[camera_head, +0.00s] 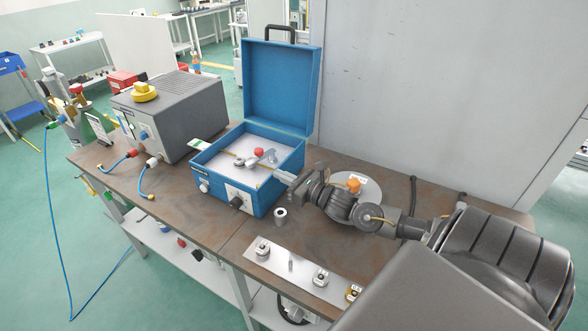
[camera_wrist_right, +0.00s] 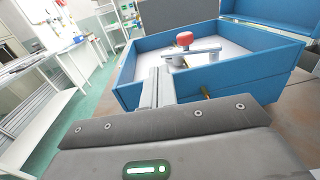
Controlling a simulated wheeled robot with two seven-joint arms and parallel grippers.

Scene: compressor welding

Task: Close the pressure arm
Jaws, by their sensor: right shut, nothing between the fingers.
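The pressure arm is a light metal lever (camera_head: 263,159) with a red knob (camera_head: 259,152) inside the open blue case (camera_head: 219,184). In the right wrist view the lever (camera_wrist_right: 198,53) and red knob (camera_wrist_right: 184,39) stand above the white panel, beyond the fingers. My right gripper (camera_head: 280,176) reaches in from the right to the near right side of the case. Its fingers (camera_wrist_right: 157,87) are shut and empty, pointing toward the lever across the case wall (camera_wrist_right: 132,83). A gap to the knob shows. My left gripper is out of view.
The blue lid (camera_head: 278,85) stands open behind. A grey machine with a yellow knob (camera_head: 170,115) sits to the left. A small metal cylinder (camera_head: 281,216) and a metal plate with fittings (camera_head: 291,262) lie in front. A grey wall panel (camera_head: 420,90) stands behind.

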